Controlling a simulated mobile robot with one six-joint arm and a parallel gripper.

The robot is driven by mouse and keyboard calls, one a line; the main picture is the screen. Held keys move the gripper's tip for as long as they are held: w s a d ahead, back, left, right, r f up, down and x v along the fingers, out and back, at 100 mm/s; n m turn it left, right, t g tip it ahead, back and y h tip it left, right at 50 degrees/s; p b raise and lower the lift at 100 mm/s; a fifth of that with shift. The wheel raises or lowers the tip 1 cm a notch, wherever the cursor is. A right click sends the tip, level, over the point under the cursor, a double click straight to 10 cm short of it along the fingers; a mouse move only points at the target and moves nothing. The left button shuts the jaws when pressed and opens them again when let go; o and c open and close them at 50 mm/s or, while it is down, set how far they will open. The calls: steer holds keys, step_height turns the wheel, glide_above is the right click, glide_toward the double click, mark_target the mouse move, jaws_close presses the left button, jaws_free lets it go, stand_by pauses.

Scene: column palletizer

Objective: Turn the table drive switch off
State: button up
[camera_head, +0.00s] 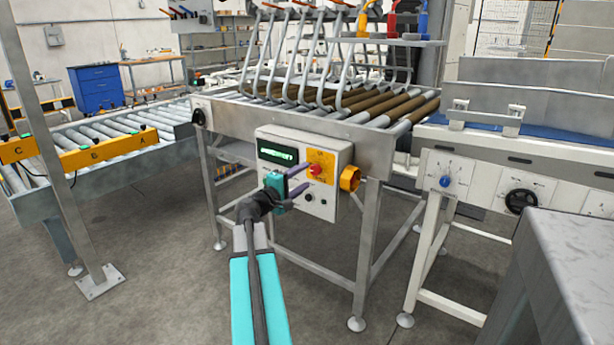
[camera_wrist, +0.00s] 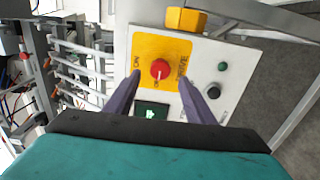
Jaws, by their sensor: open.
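A red rotary knob (camera_head: 315,169) sits on a yellow plate on a light grey control box (camera_head: 333,205) under the roller table. It looks like the drive switch. My gripper (camera_head: 303,180) is open in front of the box. In the wrist view its two purple fingers (camera_wrist: 158,84) stand on either side of the knob's lower part, with a gap to it on both sides. I cannot tell how far the fingertips are from the plate.
A yellow-orange knob (camera_head: 349,179) sticks out of the box's right side. A green-lit display (camera_head: 278,153) is left of the red knob; small buttons (camera_head: 309,198) are below. A blue knob (camera_head: 445,181) is on the unit to the right. A grey block (camera_head: 560,270) stands front right.

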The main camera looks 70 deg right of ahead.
steer(key=v, duration=0.9)
steer(key=shift+a, duration=0.2)
steer(key=shift+w, duration=0.1)
